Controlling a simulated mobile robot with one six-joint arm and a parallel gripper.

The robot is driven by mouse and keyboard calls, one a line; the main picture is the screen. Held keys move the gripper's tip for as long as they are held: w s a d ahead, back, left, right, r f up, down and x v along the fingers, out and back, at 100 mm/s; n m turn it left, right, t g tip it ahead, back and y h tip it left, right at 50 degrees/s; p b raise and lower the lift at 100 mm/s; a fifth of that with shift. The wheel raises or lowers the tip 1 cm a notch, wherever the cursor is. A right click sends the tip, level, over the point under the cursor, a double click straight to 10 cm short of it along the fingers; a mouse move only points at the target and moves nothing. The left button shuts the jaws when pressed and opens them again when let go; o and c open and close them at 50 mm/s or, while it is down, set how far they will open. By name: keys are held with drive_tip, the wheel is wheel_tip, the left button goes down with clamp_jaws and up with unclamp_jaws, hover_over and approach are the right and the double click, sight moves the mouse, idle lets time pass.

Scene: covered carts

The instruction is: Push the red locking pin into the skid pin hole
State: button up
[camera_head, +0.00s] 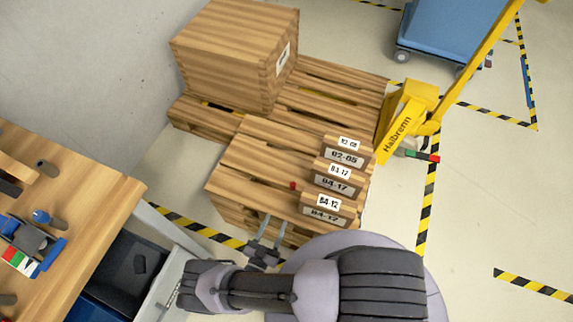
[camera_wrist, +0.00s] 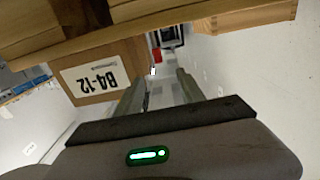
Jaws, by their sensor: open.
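A small red piece, which looks like the head of the red locking pin (camera_head: 293,186), shows at the top of the slatted wooden skid (camera_head: 240,160). A red piece also shows in the wrist view (camera_wrist: 156,55), just beyond the fingertips. The pin's shaft and the pin hole cannot be made out. My gripper (camera_head: 272,222) is at the near side of the skid, short of the red piece, with two grey fingers apart. In the wrist view my gripper (camera_wrist: 161,78) is open, with nothing between its fingers.
A large wooden crate (camera_head: 235,55) sits behind. A yellow Halbrenn lift (camera_head: 405,125) and a blue cart (camera_head: 450,35) stand right. A workbench (camera_head: 90,190) is left.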

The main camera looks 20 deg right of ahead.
approach(292, 187)
drive_tip(key=x, duration=0.5)
drive_tip(key=shift+d+f, duration=0.15)
drive_tip(key=shift+f, duration=0.15)
drive_tip(key=x, duration=0.6)
drive_tip(key=shift+w+r+b, duration=0.1)
drive_tip(key=shift+b, duration=0.25)
clamp_jaws()
